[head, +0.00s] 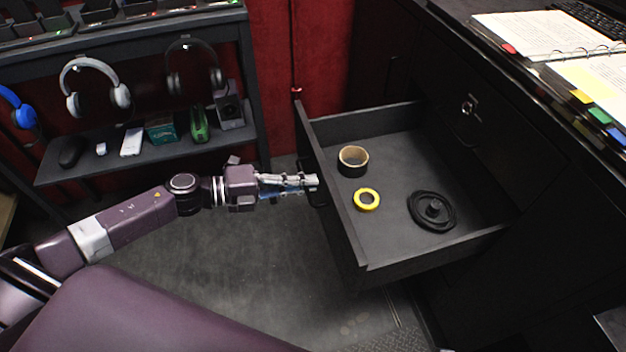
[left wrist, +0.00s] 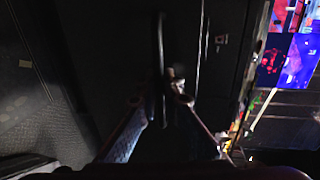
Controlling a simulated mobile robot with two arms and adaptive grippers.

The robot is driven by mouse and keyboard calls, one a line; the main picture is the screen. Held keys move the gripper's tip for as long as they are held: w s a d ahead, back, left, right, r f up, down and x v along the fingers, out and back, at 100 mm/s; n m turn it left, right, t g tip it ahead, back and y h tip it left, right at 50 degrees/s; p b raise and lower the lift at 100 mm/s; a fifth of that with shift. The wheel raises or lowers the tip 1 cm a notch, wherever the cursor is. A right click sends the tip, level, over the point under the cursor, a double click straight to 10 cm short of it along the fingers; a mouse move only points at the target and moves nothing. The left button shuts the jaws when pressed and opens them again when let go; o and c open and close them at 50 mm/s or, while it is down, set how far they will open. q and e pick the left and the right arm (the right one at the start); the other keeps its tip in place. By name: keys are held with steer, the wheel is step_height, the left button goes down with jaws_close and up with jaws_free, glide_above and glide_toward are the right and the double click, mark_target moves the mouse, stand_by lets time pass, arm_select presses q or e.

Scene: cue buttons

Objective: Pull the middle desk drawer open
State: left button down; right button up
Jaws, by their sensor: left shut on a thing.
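The desk drawer (head: 400,140) is black and stands pulled far out from the desk in the head view. Its inside shows from above. My left gripper (head: 312,184) is at the drawer's front panel, shut on the drawer handle. In the left wrist view the handle (left wrist: 161,70) is a dark upright bar between the fingertips of the left gripper (left wrist: 160,101). The dark front makes the exact contact hard to see. My right gripper is not in view.
Inside the drawer lie a dark tape roll (head: 353,161), a yellow tape roll (head: 367,200) and a black coiled item (head: 432,210). A shelf (head: 60,172) with headphones and small devices stands at left. An open binder (head: 560,50) lies on the desk. Floor below the arm is clear.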

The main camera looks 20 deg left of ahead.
arm_select(q)
steer(key=shift+s, duration=0.1)
stand_by(0.3)
steer(key=c, duration=2.4)
jaws_free()
steer(key=shift+a, duration=0.15)
steer(key=v, duration=1.2)
